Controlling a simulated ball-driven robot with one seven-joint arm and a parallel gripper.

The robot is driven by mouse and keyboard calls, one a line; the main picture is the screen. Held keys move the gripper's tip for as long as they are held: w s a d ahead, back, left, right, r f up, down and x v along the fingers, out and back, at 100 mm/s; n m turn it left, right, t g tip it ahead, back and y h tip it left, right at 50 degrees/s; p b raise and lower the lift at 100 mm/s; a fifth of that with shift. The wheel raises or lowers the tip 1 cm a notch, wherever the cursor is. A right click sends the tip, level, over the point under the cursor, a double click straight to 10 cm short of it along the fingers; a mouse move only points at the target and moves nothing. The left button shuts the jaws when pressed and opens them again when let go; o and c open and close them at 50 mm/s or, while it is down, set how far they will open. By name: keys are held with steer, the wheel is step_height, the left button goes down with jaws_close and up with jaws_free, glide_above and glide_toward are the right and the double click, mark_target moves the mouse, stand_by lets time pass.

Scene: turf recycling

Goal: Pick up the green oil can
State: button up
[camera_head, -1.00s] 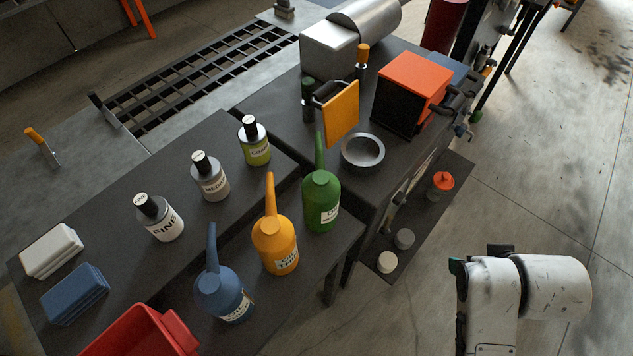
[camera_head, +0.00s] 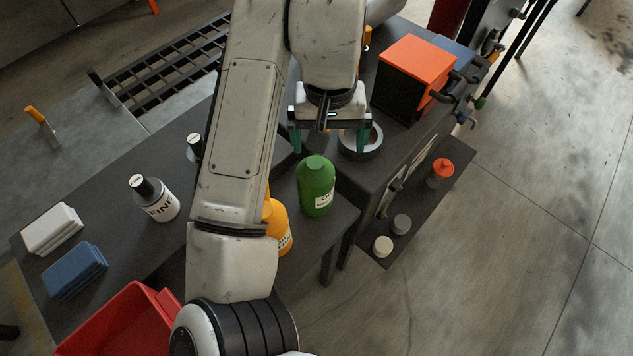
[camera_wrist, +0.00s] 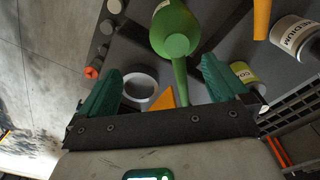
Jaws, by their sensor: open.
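The green oil can (camera_head: 316,188) stands upright near the right end of the dark bench, its label facing the front right. Its spout is hidden behind my gripper in the head view. My gripper (camera_head: 329,140) is above and behind the can, with its green fingers spread apart and nothing held. In the wrist view the green can (camera_wrist: 174,30) shows at the top centre, and its spout runs down between the open fingers of my gripper (camera_wrist: 165,88). The can's body lies beyond the fingertips.
The yellow oil can (camera_head: 279,228) stands left of the green one, partly behind my arm. A grey ring-shaped dish (camera_head: 349,151) and an orange-topped box (camera_head: 418,62) are close behind. A red bin (camera_head: 113,318) is at lower left. Open floor lies to the right.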

mark_target(313, 162)
steer(key=shift+s+a+r, duration=0.1)
steer(key=shift+s+a, duration=0.15)
steer(key=shift+a, duration=0.25)
steer(key=shift+s+a+r, duration=0.1)
steer(key=shift+s+a, duration=0.1)
steer(key=shift+a, duration=0.3)
steer(key=shift+s+a+f+g, duration=0.15)
steer(key=shift+a+f+g, duration=0.05)
steer(key=shift+a+g, duration=0.1)
step_height(313, 162, down, 5)
steer(key=shift+p, duration=0.4)
steer(key=shift+d+f+p, duration=0.2)
steer(key=shift+f+p, duration=0.6)
steer(key=shift+f, duration=1.9)
steer(key=shift+c, duration=0.3)
steer(key=shift+r, duration=0.1)
steer(key=c, duration=1.2)
